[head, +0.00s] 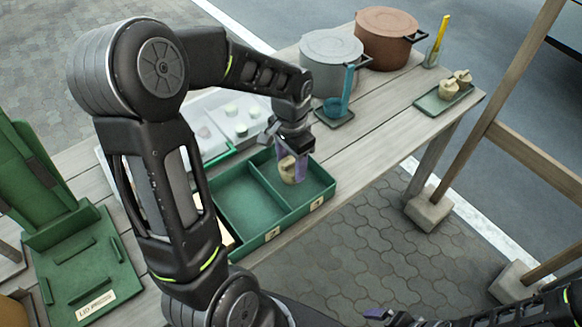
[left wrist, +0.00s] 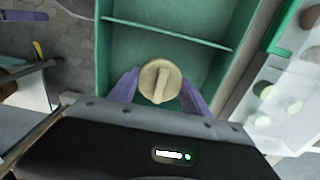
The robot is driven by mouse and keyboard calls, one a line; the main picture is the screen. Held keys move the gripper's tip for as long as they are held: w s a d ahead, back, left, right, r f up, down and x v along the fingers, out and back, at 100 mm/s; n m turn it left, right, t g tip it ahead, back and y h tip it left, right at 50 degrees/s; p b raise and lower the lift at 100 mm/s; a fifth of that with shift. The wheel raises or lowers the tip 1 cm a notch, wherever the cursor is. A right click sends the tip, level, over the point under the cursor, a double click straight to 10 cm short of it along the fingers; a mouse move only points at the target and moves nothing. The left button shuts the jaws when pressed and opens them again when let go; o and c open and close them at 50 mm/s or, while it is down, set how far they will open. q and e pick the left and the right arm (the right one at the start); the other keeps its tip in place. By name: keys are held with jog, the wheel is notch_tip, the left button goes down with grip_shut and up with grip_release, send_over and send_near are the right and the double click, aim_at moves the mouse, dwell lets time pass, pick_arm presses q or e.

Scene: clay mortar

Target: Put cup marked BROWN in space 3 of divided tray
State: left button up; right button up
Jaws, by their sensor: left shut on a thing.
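My left gripper (head: 287,152) is shut on a small beige cup (head: 289,171) with a bar-like handle on its round top. In the left wrist view the cup (left wrist: 151,92) sits between the purple fingers (left wrist: 159,92). The green divided tray (head: 296,221) is below; the cup is over or inside its right-hand compartment, and I cannot tell whether it touches the floor. The tray's divider (left wrist: 170,35) shows in the left wrist view. Tags on the tray's front are too small to read surely. No BROWN marking is legible. My right gripper (head: 385,316) shows only partly at the bottom edge.
A white tray (head: 243,147) with small pale pieces stands behind the divided tray. Grey (head: 331,62) and brown (head: 386,38) pots stand at the back, near a blue beaker (head: 345,95). A small green tray (head: 440,102) holds similar beige cups. A green lid press (head: 95,265) is at left.

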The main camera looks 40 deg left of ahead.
pick_arm(q)
jog(key=shift+f, duration=1.15)
jog(key=shift+f, duration=0.1)
jog(key=o, duration=1.4)
notch_tip(320, 180, up, 12)
jog(key=shift+r, duration=0.15)
